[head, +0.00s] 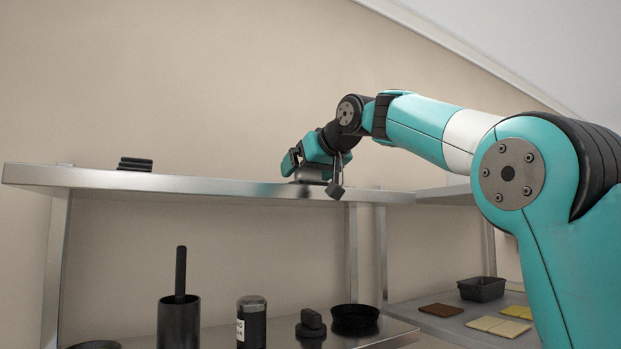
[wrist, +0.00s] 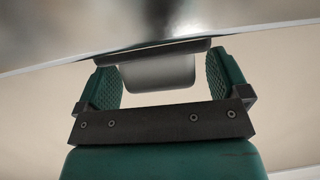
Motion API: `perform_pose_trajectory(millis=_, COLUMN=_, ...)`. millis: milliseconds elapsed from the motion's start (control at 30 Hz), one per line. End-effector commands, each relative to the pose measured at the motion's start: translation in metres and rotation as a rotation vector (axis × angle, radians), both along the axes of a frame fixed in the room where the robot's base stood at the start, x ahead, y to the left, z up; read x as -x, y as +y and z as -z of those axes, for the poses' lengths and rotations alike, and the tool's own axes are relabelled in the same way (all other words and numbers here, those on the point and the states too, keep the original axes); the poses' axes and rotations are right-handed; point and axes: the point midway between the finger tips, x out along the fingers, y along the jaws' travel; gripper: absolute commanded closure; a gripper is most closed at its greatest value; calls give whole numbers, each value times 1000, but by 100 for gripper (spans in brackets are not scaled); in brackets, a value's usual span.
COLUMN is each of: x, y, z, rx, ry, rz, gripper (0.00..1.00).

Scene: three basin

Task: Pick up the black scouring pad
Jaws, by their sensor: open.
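My gripper (head: 308,162) is over the upper metal shelf (head: 215,186), near its right part, with its fingers apart. In the wrist view, my gripper (wrist: 165,82) is open, with a green ridged finger on each side. A grey block with a flat dark plate (wrist: 160,72) lies between the fingers, with gaps on both sides. The grey block also shows under my gripper in the head view (head: 313,174), partly hidden. A small stack of flat black pieces (head: 135,164) lies far left on the same shelf. I cannot tell which of these is the black scouring pad.
The shelf between the black stack and my gripper is clear. On the lower level stand a dark cup (head: 178,322) with a black stick, a dark canister (head: 251,321), a black lump (head: 311,322) and a black bowl (head: 355,317). A black tray (head: 481,289) is at right.

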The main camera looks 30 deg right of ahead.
Motion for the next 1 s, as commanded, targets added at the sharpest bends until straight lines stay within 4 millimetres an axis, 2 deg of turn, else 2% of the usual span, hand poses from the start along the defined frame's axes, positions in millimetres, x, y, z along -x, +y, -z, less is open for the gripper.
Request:
perform_pose_trajectory(millis=167, x=0, y=0, z=0, rx=0, ry=0, rz=0, gripper=6)
perform_pose_trajectory(millis=267, x=0, y=0, z=0, rx=0, ry=0, rz=0, gripper=25)
perform_pose_trajectory(millis=400, x=0, y=0, z=0, rx=0, ry=0, rz=0, gripper=57)
perform_pose_trajectory(millis=433, x=0, y=0, z=0, rx=0, ry=0, rz=0, gripper=59)
perform_pose_trajectory(millis=767, x=0, y=0, z=-3, rx=0, ry=-1, rz=0, gripper=59)
perform_pose_trajectory(millis=867, x=0, y=0, z=-9, rx=0, ry=-1, rz=-1, gripper=59)
perform_pose_trajectory(millis=1000, x=0, y=0, z=-31, rx=1, ry=-3, rz=1, gripper=59)
